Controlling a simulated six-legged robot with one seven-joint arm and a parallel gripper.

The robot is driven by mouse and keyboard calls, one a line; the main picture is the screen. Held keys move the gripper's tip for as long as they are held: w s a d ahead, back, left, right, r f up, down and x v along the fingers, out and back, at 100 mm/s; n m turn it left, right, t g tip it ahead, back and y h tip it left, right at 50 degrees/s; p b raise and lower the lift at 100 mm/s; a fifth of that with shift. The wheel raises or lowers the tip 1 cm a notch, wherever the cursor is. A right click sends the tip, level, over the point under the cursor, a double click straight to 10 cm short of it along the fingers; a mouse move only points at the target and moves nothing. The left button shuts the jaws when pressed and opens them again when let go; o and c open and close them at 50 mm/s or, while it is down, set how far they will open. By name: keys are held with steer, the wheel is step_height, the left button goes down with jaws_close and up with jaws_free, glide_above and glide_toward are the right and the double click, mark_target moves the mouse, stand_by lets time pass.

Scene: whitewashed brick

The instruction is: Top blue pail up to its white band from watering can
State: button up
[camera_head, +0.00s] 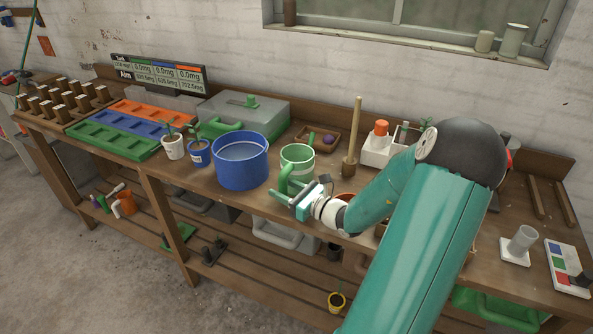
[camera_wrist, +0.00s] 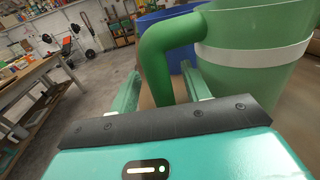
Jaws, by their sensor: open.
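The blue pail (camera_head: 241,168) stands upright on the bench. Its inside looks paler blue below the rim; I cannot make out a white band or the level clearly. The green watering can (camera_head: 298,155) stands upright just right of the pail, with a pale band around its body. In the wrist view, the can (camera_wrist: 255,75) fills the upper right, with its thick green handle (camera_wrist: 156,65) at left. My gripper (camera_head: 284,196) is at the handle on the can's near side. Its open fingers (camera_wrist: 163,82) lie either side of the handle, not closed on it. The blue pail (camera_wrist: 170,15) shows behind.
Two small potted plants (camera_head: 173,148) stand left of the pail, and a grey-green box (camera_head: 243,118) is behind. The bench's front edge is close.

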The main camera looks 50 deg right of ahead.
steer(key=shift+w+a, duration=0.1)
steer(key=shift+w, duration=0.25)
jaws_close()
steer(key=shift+r, duration=0.15)
